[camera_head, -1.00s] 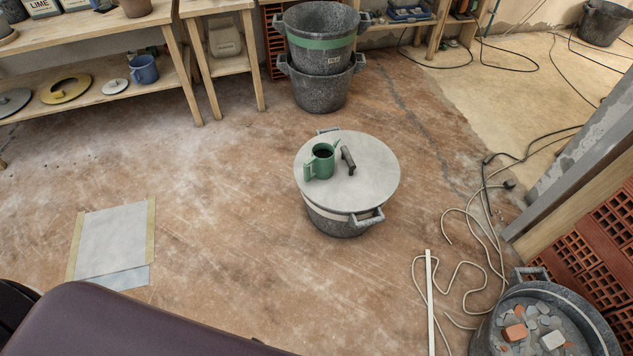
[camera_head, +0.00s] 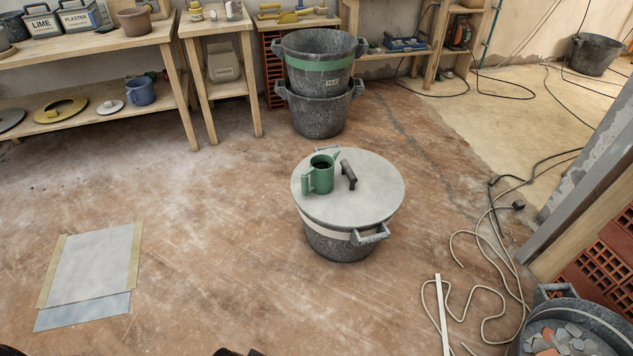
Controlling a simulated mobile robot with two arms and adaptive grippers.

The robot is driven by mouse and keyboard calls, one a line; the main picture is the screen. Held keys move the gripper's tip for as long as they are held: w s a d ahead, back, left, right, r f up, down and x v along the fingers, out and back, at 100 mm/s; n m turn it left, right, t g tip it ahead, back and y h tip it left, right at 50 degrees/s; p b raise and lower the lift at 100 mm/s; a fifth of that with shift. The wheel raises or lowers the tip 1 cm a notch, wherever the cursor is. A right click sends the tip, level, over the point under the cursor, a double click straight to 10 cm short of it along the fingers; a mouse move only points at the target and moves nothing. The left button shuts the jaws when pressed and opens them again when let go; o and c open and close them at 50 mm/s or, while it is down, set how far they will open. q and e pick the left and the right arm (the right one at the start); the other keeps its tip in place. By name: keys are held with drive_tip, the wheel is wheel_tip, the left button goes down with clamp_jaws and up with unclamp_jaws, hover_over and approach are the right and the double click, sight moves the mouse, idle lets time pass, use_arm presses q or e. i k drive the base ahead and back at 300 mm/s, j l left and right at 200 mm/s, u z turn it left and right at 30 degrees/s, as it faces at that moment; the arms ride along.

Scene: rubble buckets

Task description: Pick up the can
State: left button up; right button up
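The green can (camera_head: 320,174), a small watering can with a handle on its left and a spout on its upper right, stands upright on a round grey lid (camera_head: 362,205). The lid covers a dark speckled bucket (camera_head: 341,243) on the floor in the middle. A dark bar handle (camera_head: 348,175) sits on the lid just right of the can.
Two stacked buckets (camera_head: 318,110) stand behind, by wooden shelves (camera_head: 100,44). Cables (camera_head: 497,240) and a white strip (camera_head: 441,315) lie at right, near a rubble bucket (camera_head: 585,312). Taped sheets (camera_head: 90,270) lie at left. Floor around the lidded bucket is mostly clear.

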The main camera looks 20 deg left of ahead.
sight(320, 171)
drive_tip(key=i+l, duration=0.3)
drive_tip(key=i, duration=0.25)
drive_tip(key=i+l, duration=0.3)
drive_tip(key=i, duration=0.2)
drive_tip(key=u, duration=0.4)
drive_tip(key=i+l+u, duration=0.1)
drive_tip(key=u, duration=0.65)
drive_tip(key=l+u, duration=0.15)
drive_tip(key=u, duration=0.2)
drive_tip(key=i, duration=0.05)
